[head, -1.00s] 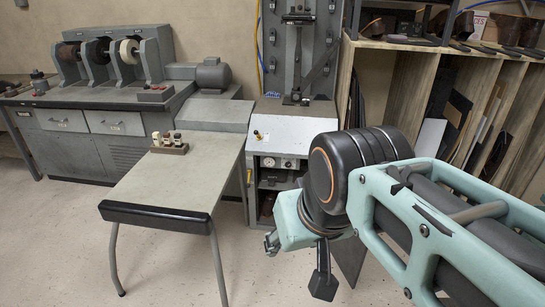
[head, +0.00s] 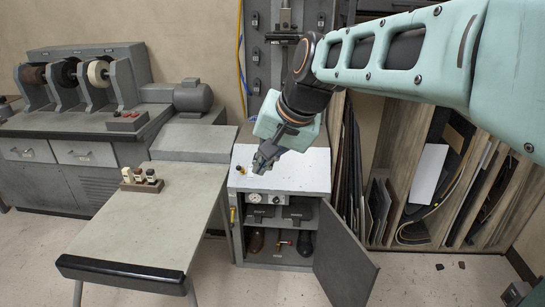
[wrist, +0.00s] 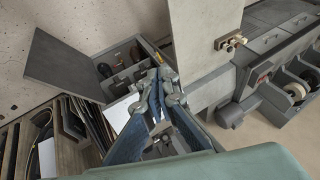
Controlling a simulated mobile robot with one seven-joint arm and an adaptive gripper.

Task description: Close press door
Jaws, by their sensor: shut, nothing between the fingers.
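The press cabinet (head: 318,183) has a white top and stands right of the grey table. Its grey door (head: 343,262) hangs open from the right side and swings out toward me. Shoes and small parts on shelves show inside the opening. In the wrist view the open door (wrist: 62,66) is a flat dark panel at the upper left, beside the cabinet opening. My gripper (head: 262,164) is shut and empty, above the left part of the cabinet top and apart from the door. In the wrist view its fingertips (wrist: 160,84) cover part of the cabinet.
Shelves with leather sheets (head: 430,175) stand at the right. The floor before the door is clear.

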